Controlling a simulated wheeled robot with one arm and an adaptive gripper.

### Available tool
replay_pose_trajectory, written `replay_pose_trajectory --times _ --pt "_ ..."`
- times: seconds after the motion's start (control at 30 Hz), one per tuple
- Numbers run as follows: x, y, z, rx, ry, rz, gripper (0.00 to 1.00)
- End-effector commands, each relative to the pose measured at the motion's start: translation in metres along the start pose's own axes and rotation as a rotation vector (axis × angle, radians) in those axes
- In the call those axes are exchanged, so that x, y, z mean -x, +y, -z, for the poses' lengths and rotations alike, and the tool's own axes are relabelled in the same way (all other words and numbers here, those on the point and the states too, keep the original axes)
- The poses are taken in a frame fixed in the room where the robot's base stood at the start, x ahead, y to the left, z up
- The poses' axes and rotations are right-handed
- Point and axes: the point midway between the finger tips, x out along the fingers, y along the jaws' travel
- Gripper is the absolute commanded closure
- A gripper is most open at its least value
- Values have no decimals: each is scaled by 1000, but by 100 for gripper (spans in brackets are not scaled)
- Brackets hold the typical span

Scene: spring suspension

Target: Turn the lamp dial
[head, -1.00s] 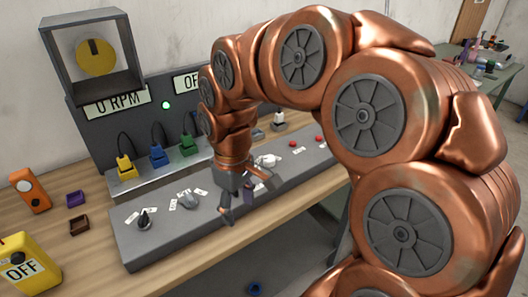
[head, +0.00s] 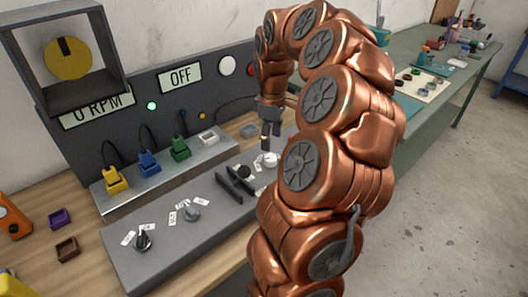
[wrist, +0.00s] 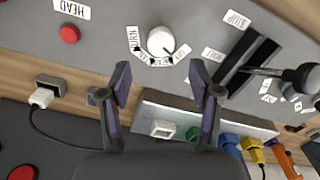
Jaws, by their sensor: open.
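A white round dial (wrist: 161,42) with a dark pointer sits on the grey control panel, ringed by small white labels, one reading BURN; I cannot tell for sure that it is the lamp's. It also shows in the head view (head: 270,160), partly hidden. My gripper (wrist: 160,68) is open and empty, its two fingers apart, with the dial just past the tips and between their lines in the wrist view. In the head view my gripper (head: 270,145) hangs above the panel near the dial. I cannot tell the height gap.
A black slotted control (head: 236,182) lies left of the dial. A grey knob (head: 192,213) and a black knob (head: 143,240) are further left. Yellow, blue and green plugs (head: 148,164) stand on a ledge behind. A red button (wrist: 69,34) is beside the dial.

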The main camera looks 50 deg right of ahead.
Motion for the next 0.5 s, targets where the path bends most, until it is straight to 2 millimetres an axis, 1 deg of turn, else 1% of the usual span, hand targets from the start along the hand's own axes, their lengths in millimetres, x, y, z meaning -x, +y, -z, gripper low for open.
replay_pose_trajectory --times 0.17,0.3,0.5 --pt "-18 -1 0 1 -2 4 37" --pt "-39 -2 0 2 -5 6 37" --pt "-62 -2 1 3 -3 4 37"
